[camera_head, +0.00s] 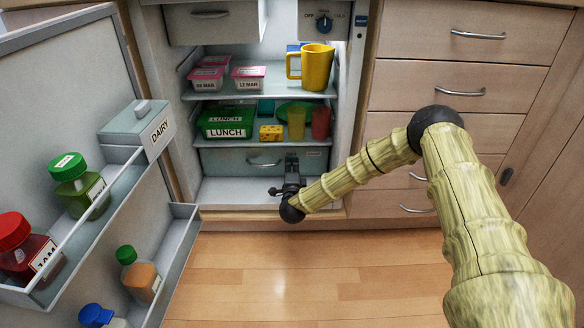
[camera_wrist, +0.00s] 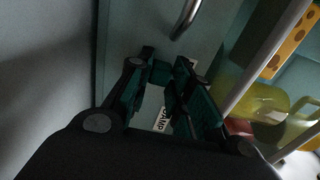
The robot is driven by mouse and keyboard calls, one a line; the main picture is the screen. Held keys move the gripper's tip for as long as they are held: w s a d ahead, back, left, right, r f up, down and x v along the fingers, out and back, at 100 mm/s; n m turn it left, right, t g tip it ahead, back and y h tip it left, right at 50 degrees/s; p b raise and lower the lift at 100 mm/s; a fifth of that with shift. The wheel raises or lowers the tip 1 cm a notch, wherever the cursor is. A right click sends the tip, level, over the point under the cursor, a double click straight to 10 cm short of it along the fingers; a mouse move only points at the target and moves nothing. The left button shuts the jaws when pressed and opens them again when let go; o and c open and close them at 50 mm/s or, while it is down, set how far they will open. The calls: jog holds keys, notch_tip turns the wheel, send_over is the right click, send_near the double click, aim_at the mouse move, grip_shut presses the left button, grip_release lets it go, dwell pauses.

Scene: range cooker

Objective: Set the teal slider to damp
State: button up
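The open fridge's bottom drawer (camera_head: 225,158) has a pale front with a metal handle (camera_head: 264,162). My gripper (camera_head: 290,160) is at the right part of this drawer front and covers the slider in the head view. In the wrist view a small teal piece, which looks like the teal slider (camera_wrist: 161,72), sits between the fingertips of my gripper (camera_wrist: 163,66). The fingers are drawn in, and the piece fills the space between them with no clear gap. A white label reading "AMP" (camera_wrist: 161,122), its start hidden, shows between the fingers. The slider's exact setting cannot be read.
The open fridge door (camera_head: 60,110) with bottles stands at the left. The glass shelf (camera_head: 210,142) above the drawer holds a green lunch box (camera_head: 226,122), cheese (camera_head: 270,133) and cups. The drawer handle (camera_wrist: 186,18) is close to my fingers. The floor in front is clear.

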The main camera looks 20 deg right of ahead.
aim_at(315, 160)
jog(key=shift+d, duration=0.1)
grip_shut()
jog(key=shift+s+d, duration=0.1)
jog(key=shift+d, duration=0.2)
jog(key=d+p, duration=0.1)
jog(key=d, duration=0.1)
jog(key=s+d+p, duration=0.1)
jog(key=d, duration=0.2)
jog(key=s+d+p, duration=0.1)
jog(key=d, duration=0.1)
jog(key=shift+s+d, duration=0.1)
jog(key=shift+d, duration=0.25)
jog(key=o, duration=0.9)
grip_release()
jog(key=shift+s+d, duration=0.1)
jog(key=shift+d, duration=0.1)
jog(key=shift+c, duration=0.2)
jog(key=shift+o, duration=0.2)
jog(key=shift+a, duration=0.15)
jog(key=v, duration=1.2)
